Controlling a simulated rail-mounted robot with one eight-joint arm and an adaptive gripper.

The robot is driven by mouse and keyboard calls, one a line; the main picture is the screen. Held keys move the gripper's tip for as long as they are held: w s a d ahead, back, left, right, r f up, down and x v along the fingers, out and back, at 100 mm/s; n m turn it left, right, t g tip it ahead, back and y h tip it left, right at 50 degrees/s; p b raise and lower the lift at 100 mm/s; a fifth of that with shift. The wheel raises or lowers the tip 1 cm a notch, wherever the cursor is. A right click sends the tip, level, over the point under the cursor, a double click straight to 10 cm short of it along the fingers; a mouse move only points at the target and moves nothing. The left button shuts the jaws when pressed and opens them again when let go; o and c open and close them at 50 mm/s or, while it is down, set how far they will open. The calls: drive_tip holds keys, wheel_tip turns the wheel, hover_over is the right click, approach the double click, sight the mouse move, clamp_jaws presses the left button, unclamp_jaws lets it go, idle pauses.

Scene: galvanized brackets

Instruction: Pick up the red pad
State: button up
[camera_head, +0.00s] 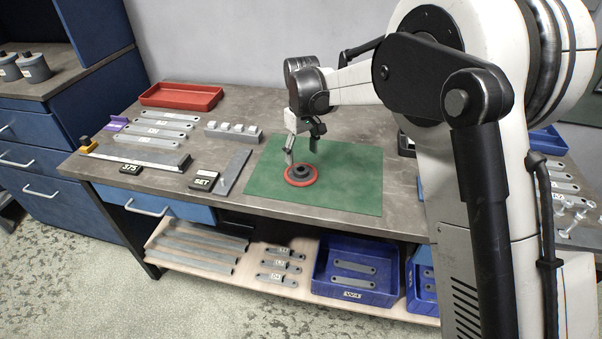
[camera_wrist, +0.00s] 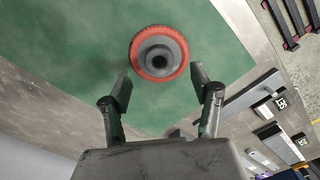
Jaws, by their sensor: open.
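The red pad (camera_head: 291,181) is a round red-rimmed disc with a dark grey hub on top. It lies on the green mat (camera_head: 340,190) on the workbench. In the wrist view the red pad (camera_wrist: 134,62) is just beyond my fingertips, roughly centred between them. My gripper (camera_head: 302,157) is open and empty, above and slightly behind the pad. In the wrist view my gripper (camera_wrist: 160,76) shows its two fingers spread on either side of the hub's lower edge. I cannot tell the exact height of the fingertips above the pad.
A block with white pieces (camera_head: 233,132) and several brackets (camera_head: 157,131) are further left. A red tray (camera_head: 181,96) stands at the back. The mat's right side is clear.

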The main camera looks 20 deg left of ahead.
sight(301, 168)
drive_tip(key=shift+w+a+f, duration=0.1)
drive_tip(key=shift+w+f, duration=0.05)
drive_tip(key=shift+f, duration=1.5)
drive_tip(key=shift+w+a+f, duration=0.1)
drive_tip(key=shift+f, duration=1.5)
drive_tip(key=shift+c, duration=0.3)
drive_tip(key=c, duration=1.2)
drive_tip(key=shift+c, duration=0.2)
drive_tip(key=shift+r, duration=0.15)
wheel_tip(301, 168, up, 4)
drive_tip(key=s+a+r, duration=0.5)
drive_tip(key=s+r, duration=0.1)
drive_tip(key=s, duration=0.4)
drive_tip(key=shift+s+a+r, duration=0.15)
drive_tip(key=shift+s+r, duration=0.05)
drive_tip(key=shift+r, duration=0.2)
